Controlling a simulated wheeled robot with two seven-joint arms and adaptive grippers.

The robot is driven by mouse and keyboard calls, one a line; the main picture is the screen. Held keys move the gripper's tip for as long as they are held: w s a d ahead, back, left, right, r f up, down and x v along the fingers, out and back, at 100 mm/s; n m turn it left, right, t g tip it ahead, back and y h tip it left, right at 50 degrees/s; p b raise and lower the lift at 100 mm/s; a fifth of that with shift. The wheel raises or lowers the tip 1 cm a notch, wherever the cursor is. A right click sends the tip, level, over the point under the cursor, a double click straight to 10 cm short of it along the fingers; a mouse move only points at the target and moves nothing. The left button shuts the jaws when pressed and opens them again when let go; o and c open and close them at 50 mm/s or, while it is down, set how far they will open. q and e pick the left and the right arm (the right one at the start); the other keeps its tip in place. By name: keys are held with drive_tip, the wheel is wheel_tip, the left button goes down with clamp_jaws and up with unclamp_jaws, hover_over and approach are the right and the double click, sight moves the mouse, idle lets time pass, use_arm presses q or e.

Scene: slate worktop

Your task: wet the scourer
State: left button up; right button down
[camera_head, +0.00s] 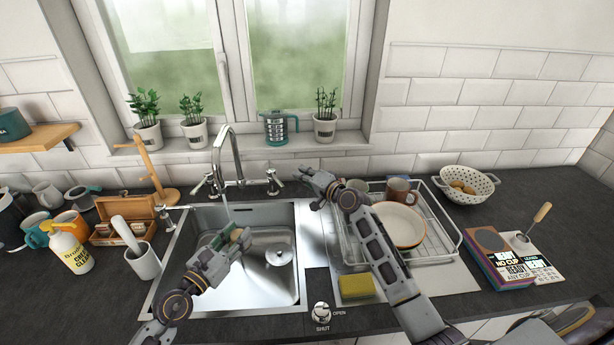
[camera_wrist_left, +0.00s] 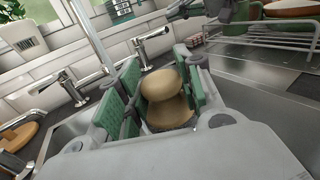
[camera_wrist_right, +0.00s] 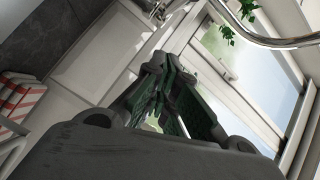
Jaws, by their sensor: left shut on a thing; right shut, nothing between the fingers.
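My left gripper (camera_head: 232,240) is shut on a tan, rounded, two-part thing that looks like the scourer (camera_head: 236,236), held over the sink (camera_head: 268,293) below the tap spout. The left wrist view shows the scourer (camera_wrist_left: 163,84) between the green pads, its lower part hidden by the gripper. The tap (camera_head: 228,143) arches above it. A thin pale line, probably water, runs from the spout towards the gripper. My right gripper (camera_head: 308,180) is shut and empty, raised by the left end of the dish rack; its fingertips meet in the right wrist view (camera_wrist_right: 158,100).
A yellow sponge (camera_head: 356,289) lies in front of the dish rack (camera_head: 437,259). A drain cover (camera_head: 279,257) sits in the sink. A spray bottle (camera_head: 72,250) and a grey pot (camera_head: 144,262) stand left of the sink.

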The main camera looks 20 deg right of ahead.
use_arm(q)
drive_tip(key=shift+r+p, duration=0.45)
drive_tip(key=shift+r, duration=0.1)
use_arm(e)
drive_tip(key=a, duration=0.1)
drive_tip(key=a+f, duration=0.1)
drive_tip(key=a, duration=0.1)
drive_tip(key=shift+s+a+f, duration=0.3)
